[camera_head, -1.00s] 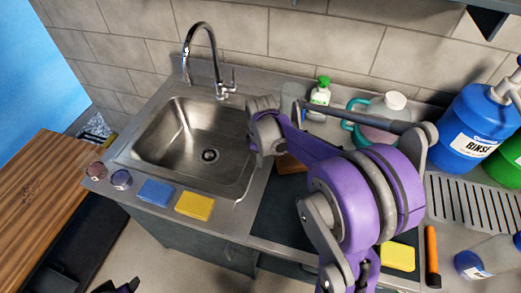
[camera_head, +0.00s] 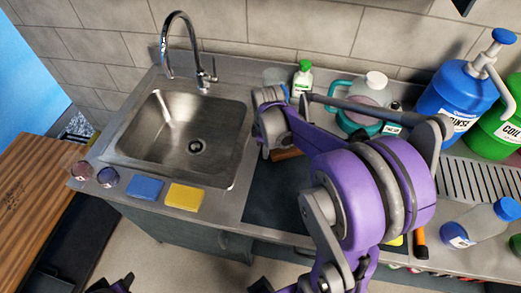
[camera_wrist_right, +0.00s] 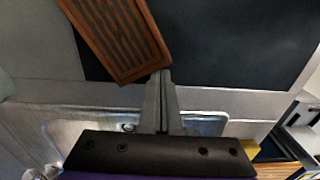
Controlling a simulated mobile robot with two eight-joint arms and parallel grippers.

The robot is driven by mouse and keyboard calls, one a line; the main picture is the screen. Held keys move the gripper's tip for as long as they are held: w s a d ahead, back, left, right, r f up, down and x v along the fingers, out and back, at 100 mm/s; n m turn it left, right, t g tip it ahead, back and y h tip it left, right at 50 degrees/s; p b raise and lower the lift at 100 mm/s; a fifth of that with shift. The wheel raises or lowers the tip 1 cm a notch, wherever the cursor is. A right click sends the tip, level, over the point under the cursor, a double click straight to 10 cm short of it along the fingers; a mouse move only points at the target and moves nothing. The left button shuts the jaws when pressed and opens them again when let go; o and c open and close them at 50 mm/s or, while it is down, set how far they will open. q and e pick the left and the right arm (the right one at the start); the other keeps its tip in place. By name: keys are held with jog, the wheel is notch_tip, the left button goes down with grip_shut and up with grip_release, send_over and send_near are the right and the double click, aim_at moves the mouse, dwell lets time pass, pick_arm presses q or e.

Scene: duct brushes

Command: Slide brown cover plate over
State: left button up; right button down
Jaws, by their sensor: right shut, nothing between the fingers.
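The brown cover plate (camera_wrist_right: 115,38) is a slatted wooden panel lying on the counter at the edge of a dark rectangular area (camera_wrist_right: 235,42) in the right wrist view. In the head view only a small brown edge of it (camera_head: 286,154) shows beside my right wrist. My right gripper (camera_wrist_right: 161,76) is shut and empty, its fingertips at the plate's near corner; I cannot tell whether they touch it. In the head view my arm hides those fingertips. A dark piece of my left gripper (camera_head: 122,284) shows at the bottom edge; its jaws are unclear.
A steel sink (camera_head: 170,135) with a faucet (camera_head: 180,40) lies left of the dark area. Blue (camera_head: 144,188) and yellow (camera_head: 184,197) sponges lie along the front edge. A green-capped bottle (camera_head: 302,80), a teal-handled jug (camera_head: 365,105) and a blue rinse container (camera_head: 455,95) stand behind.

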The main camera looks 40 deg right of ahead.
jog(key=shift+w+a, duration=0.2)
jog(key=shift+w, duration=0.2)
jog(key=shift+w+a, duration=0.9)
jog(key=shift+w, duration=0.1)
jog(key=shift+w+a+r, duration=0.1)
jog(key=shift+w+r, duration=0.05)
jog(key=shift+r, duration=0.3)
jog(key=shift+w+a+r, duration=0.1)
jog(key=shift+w+r, duration=0.05)
jog(key=shift+r, duration=0.3)
notch_tip(320, 180, up, 8)
jog(key=shift+r, duration=0.15)
jog(key=shift+s+d, duration=0.1)
